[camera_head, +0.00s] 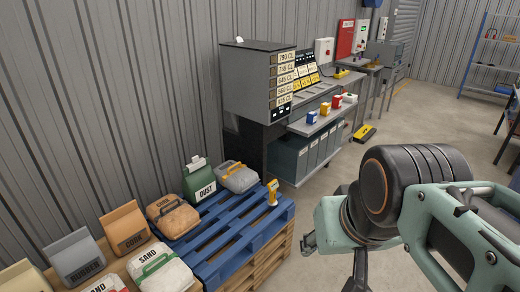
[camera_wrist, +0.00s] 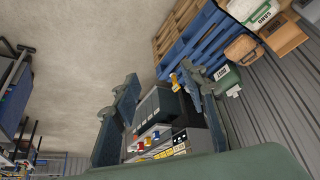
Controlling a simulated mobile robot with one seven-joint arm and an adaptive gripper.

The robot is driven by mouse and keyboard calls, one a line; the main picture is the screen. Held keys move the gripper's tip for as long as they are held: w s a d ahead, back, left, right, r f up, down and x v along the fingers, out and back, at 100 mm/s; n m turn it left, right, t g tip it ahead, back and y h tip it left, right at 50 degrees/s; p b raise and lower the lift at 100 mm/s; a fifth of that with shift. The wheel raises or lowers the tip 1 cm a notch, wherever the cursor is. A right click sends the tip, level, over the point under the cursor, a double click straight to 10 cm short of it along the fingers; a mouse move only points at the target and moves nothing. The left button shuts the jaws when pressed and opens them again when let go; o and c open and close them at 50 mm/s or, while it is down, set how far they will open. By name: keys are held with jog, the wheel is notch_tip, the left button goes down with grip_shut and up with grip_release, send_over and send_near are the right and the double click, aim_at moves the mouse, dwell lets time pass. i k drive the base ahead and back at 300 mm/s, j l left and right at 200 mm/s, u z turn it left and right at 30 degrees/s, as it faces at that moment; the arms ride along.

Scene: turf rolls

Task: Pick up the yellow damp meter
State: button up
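The yellow damp meter (camera_head: 272,192) stands upright near the right corner of the blue pallet (camera_head: 226,250) in the head view. In the wrist view the small yellow shape by the right finger, partly covered, appears to be the meter (camera_wrist: 174,79). My gripper (camera_wrist: 160,88) is open and empty, with its two dark fingers wide apart. In the head view my arm is at the right, apart from the meter, and the fingers are only partly seen at the lower edge.
Bags stand left of the meter, among them a green DUST bag (camera_head: 199,181) and a grey bag with an orange handle (camera_head: 237,177). Behind is a grey cabinet (camera_head: 250,85) and shelf with small coloured boxes. Corrugated wall borders the left. Open floor lies at right.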

aim_at(272, 186)
jog(key=u, duration=2.3)
jog(key=z, duration=2.3)
jog(key=i+u, duration=0.15)
jog(key=u, duration=0.5)
jog(key=i+l+u, duration=0.6)
